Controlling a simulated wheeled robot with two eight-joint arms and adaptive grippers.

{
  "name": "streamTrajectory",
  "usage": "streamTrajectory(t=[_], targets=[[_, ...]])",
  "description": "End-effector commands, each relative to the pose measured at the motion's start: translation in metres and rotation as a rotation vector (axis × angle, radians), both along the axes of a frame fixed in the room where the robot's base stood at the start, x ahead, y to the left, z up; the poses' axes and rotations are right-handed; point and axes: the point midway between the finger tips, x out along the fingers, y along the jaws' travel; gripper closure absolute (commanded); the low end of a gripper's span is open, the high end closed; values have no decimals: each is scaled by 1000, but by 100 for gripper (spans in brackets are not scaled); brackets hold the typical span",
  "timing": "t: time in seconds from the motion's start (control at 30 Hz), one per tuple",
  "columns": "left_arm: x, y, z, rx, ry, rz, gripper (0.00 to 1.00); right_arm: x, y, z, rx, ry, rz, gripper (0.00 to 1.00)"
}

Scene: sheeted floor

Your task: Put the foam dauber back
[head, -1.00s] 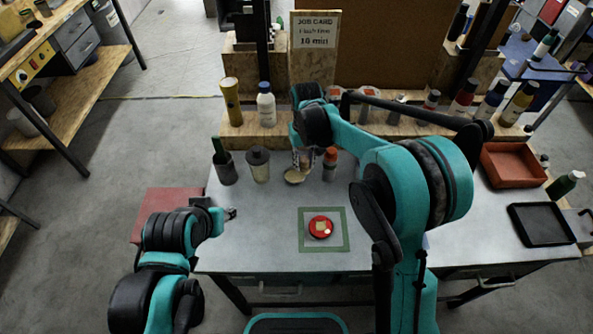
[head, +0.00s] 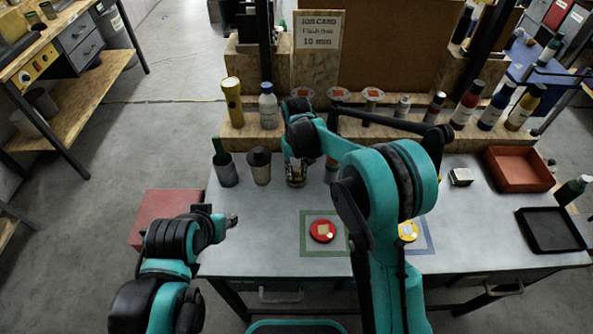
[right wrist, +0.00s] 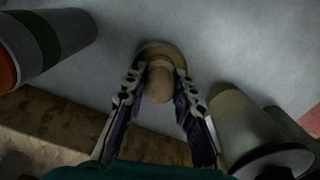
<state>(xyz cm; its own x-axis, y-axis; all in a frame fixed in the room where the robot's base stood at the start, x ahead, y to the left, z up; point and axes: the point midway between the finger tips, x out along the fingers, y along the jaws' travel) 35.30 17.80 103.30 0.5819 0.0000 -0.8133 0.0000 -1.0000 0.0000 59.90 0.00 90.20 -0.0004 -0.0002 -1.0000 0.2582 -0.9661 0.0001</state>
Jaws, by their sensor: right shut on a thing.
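My right gripper (head: 296,170) is at the back of the grey table, between a black-topped jar (head: 259,166) and an orange-capped bottle (head: 331,164). In the right wrist view, its fingers (right wrist: 158,82) are shut on a rounded tan knob, which looks like the foam dauber (right wrist: 160,86). A round tan disc (right wrist: 158,50) shows behind the knob; I cannot tell whether it belongs to it or is a dish below. The dauber is hidden by the fingers in the head view. My left gripper (head: 232,220) is over the table's left edge, too small to read.
A red lid (head: 322,230) sits in a green square outline; a yellow one (head: 408,231) sits by a blue outline. A dark cup (head: 226,170) stands left of the jar. A back shelf (head: 240,130) holds several bottles. A red-brown tray (head: 517,170) is at right.

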Motion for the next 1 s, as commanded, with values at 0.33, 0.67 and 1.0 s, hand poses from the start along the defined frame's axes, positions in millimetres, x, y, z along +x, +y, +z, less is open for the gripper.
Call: streamTrajectory(t=[0.33,0.67,1.0], targets=[[0,0,0,0,0,0,60,0,0,-1,0,0,0,54],[0,0,14,0,0,0,60,0,0,39,0,0,0,54],[0,0,32,0,0,0,60,0,0,108,0,0,0,54]])
